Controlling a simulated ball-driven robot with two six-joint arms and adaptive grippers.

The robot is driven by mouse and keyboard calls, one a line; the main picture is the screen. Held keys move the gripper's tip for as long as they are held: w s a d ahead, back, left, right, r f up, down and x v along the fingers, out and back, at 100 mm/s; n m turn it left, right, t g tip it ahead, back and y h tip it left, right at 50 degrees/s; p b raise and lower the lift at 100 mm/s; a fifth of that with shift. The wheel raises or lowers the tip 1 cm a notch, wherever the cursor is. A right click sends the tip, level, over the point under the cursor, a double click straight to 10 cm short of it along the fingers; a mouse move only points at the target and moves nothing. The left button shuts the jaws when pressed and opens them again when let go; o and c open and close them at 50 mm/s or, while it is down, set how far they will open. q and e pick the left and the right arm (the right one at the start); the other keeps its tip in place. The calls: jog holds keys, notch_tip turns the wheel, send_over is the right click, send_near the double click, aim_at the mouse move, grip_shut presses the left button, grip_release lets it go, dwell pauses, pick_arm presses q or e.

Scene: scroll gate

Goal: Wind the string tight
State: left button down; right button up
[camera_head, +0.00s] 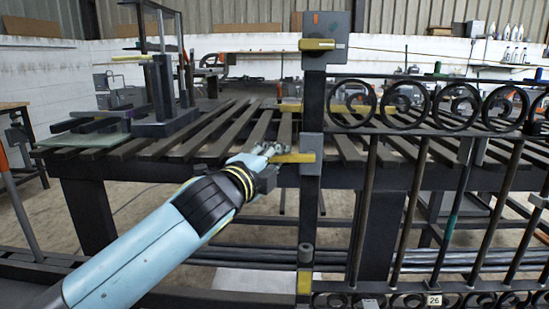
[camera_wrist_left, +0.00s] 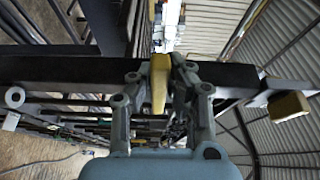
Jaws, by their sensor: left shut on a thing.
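My left gripper (camera_head: 266,151) reaches in from the left to the dark upright post (camera_head: 311,120) at the gate's edge. It is shut on a yellow handle (camera_head: 295,158) that sticks out from a grey block (camera_head: 311,142) on the post. In the left wrist view the yellow handle (camera_wrist_left: 159,80) lies between the two grey fingers of the gripper (camera_wrist_left: 158,82). No string can be made out in either view. My right gripper is not in view.
The scroll gate (camera_head: 420,160), with black rings and bars, fills the right side. Another yellow handle (camera_head: 318,44) sits higher on the post and a yellow piece (camera_head: 304,283) lower. A slatted bench (camera_head: 180,150) stands behind my left arm, carrying a dark frame (camera_head: 163,90).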

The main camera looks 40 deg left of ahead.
pick_arm(q)
jog(key=shift+f, duration=0.15)
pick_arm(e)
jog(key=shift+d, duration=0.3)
pick_arm(q)
jog(key=shift+f+n+b, duration=0.3)
jog(key=shift+f+b, duration=0.15)
jog(key=shift+b, duration=0.45)
pick_arm(e)
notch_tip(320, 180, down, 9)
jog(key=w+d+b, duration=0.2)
jog(key=b, duration=0.8)
pick_arm(q)
jog(key=f+n, duration=0.1)
jog(key=n, duration=0.1)
jog(key=f+n+t+y+b, duration=0.1)
jog(key=n, duration=0.1)
jog(key=d+f+n+t+b, duration=0.1)
jog(key=n, duration=0.1)
jog(key=shift+w+f+n+y, duration=0.3)
jog(key=shift+w+n+y, duration=0.05)
jog(key=shift+n+y, duration=0.05)
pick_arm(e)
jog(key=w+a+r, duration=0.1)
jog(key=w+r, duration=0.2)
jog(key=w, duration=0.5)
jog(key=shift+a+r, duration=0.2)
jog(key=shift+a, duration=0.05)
